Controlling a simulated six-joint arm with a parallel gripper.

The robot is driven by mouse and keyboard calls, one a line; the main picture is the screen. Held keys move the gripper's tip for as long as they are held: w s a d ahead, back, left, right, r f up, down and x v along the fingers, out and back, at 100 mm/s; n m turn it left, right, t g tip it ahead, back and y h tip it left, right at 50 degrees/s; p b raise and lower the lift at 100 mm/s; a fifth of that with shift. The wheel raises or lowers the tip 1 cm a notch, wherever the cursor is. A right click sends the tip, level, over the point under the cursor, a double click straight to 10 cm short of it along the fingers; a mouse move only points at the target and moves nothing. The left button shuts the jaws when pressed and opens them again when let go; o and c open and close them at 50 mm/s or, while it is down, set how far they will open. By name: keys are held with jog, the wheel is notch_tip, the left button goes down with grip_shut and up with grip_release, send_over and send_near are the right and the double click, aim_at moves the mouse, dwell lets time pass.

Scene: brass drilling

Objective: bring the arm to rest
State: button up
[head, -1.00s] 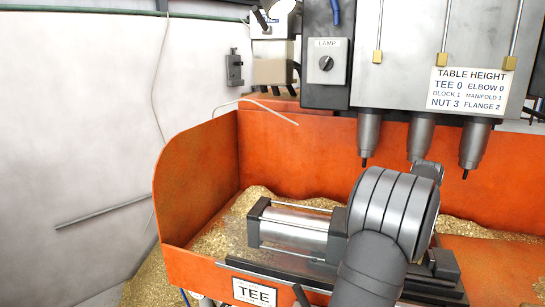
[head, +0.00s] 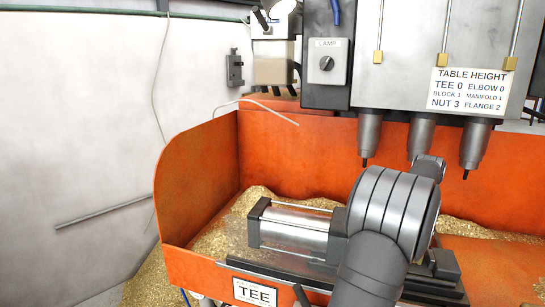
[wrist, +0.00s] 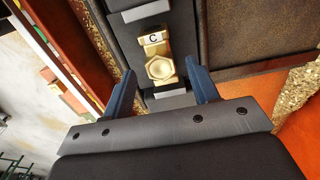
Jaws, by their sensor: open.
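My gripper (wrist: 163,76) shows in the wrist view with its two blue fingers apart and empty. A brass fitting marked C (wrist: 159,66) shows just beyond and between the fingertips, lying in a dark fixture with grey jaw pieces. I cannot tell the exact gap between fingers and fitting. In the head view my grey arm stands over the right part of the clamp with a clear cylinder (head: 294,229). My gripper is hidden behind the arm there.
An orange tray (head: 205,165) with brass chips surrounds the clamp. Several drill spindles (head: 421,140) hang close above and behind my arm. A TEE sign (head: 254,291) is on the front. The pale wall side at left is open.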

notch_tip(320, 180, up, 8)
notch_tip(320, 180, down, 13)
jog(key=shift+r, duration=0.2)
jog(key=r, duration=0.5)
jog(key=shift+s+d, duration=0.2)
jog(key=shift+s, duration=0.1)
jog(key=s+d+r, duration=0.4)
jog(key=s+r, duration=0.3)
jog(key=s, duration=0.4)
jog(key=s+d+f, duration=0.5)
jog(key=s+f, duration=0.1)
jog(key=s, duration=0.1)
jog(key=s+a+f, duration=0.2)
jog(key=s+f, duration=0.7)
jog(key=s, duration=0.5)
jog(key=s+a+f, duration=0.2)
jog(key=s+f, duration=0.8)
jog(key=s, duration=0.4)
jog(key=shift+n, duration=0.3)
